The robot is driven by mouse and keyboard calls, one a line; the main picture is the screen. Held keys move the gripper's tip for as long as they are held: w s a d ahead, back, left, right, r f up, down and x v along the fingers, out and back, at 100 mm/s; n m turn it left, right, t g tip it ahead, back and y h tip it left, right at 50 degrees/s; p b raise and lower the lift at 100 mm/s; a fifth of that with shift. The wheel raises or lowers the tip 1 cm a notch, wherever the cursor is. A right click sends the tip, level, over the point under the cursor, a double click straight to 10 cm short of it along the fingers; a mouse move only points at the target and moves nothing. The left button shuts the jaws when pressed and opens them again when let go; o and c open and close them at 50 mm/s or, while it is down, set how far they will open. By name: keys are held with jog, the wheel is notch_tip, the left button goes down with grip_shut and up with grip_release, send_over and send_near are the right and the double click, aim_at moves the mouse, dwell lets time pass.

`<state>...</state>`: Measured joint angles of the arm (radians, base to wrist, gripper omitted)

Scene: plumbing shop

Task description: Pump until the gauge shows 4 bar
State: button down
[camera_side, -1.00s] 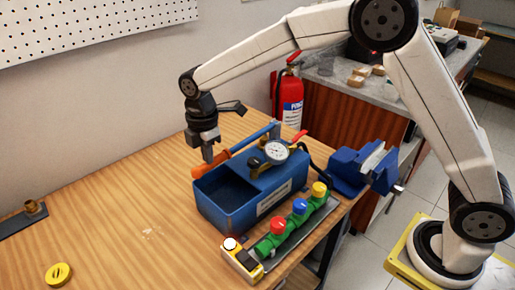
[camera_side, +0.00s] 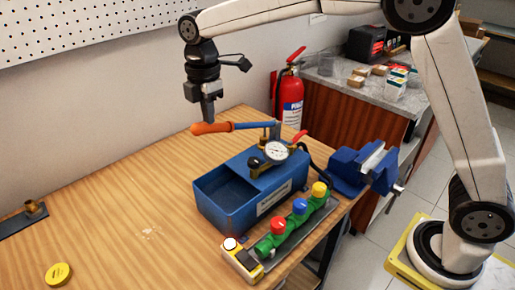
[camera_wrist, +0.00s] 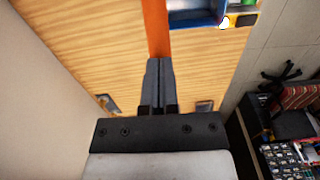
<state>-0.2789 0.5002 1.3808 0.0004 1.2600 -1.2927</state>
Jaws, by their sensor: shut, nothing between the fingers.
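The blue test pump (camera_side: 232,212) is an open-topped tank on the wooden table. Its lever, with an orange grip (camera_side: 211,128) and blue bar, is raised about level above the tank. The round white gauge (camera_side: 276,151) sits on the pump; its needle is too small to read. My gripper (camera_side: 208,120) is shut and empty, pointing down right at the orange grip. In the wrist view the closed fingertips (camera_wrist: 160,62) meet the end of the orange grip (camera_wrist: 155,25); I cannot tell whether they touch.
A green manifold (camera_side: 288,232) with red, blue and yellow knobs and a yellow device (camera_side: 242,258) stand before the pump. A blue vise (camera_side: 365,167) is to the right, a fire extinguisher (camera_side: 290,100) behind. The table's left side is mostly clear, with a yellow disc (camera_side: 58,274).

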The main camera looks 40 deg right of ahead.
jog(key=shift+d+r, duration=0.15)
jog(key=shift+r, duration=0.9)
jog(key=shift+f, duration=0.1)
jog(key=shift+a+f, duration=1.05)
jog(key=shift+f, duration=5.25)
jog(key=r, duration=0.4)
jog(key=d+r, duration=0.1)
jog(key=r, duration=0.3)
jog(key=d+r, duration=0.1)
jog(key=r, duration=0.3)
jog(key=shift+d+r, duration=0.1)
jog(key=shift+r, duration=0.3)
jog(key=shift+r, duration=2.5)
